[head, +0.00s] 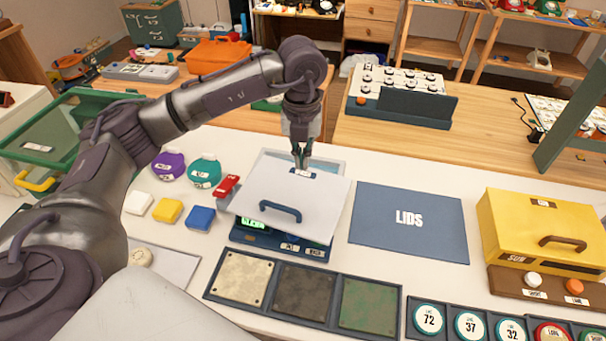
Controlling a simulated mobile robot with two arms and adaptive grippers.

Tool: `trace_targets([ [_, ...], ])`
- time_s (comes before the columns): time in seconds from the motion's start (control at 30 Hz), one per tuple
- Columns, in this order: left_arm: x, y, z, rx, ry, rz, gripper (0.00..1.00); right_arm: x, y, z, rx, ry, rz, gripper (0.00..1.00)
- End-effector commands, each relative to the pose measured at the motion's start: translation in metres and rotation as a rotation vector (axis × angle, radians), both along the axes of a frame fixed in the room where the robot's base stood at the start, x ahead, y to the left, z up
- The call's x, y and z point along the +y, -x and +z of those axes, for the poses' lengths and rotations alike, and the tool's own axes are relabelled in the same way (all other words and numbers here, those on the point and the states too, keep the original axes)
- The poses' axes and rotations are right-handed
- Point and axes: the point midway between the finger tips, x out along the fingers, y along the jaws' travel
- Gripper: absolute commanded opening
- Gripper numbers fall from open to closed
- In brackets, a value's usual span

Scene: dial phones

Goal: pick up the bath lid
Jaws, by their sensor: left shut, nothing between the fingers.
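The bath lid (310,200) is a pale grey panel with a dark blue handle (281,212) near its front edge. It lies over the dark blue bath (262,240), whose front shows a green display. My left gripper (301,166) points down at the far part of the lid, behind the handle. Its fingers are shut and empty, at or just above a small label there; I cannot tell whether they touch it. The handle is clear of the fingers. My right gripper is out of view.
A blue mat marked LIDS (408,222) lies flat and empty to the right. A yellow box (512,228) stands beyond it. A red clip-like object (227,186) and coloured blocks are left of the bath. A tray of square plates (303,292) is in front.

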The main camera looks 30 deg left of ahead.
Motion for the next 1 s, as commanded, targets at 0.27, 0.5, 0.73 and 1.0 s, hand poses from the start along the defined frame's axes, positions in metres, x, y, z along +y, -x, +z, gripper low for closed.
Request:
trace_targets([
  [0.27, 0.028, 0.022, -0.003, 0.039, 0.135, 0.403, 0.44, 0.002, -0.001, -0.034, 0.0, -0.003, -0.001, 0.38],
  [0.5, 0.063, 0.062, 0.013, 0.152, 0.312, 1.045, 0.44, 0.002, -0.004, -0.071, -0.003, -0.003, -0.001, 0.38],
  [0.73, 0.069, 0.079, 0.024, 0.216, 0.363, 1.283, 0.44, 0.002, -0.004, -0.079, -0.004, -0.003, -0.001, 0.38],
  [1.0, 0.05, 0.077, -0.019, 0.221, 0.36, 1.29, 0.44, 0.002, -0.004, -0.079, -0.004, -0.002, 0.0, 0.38],
])
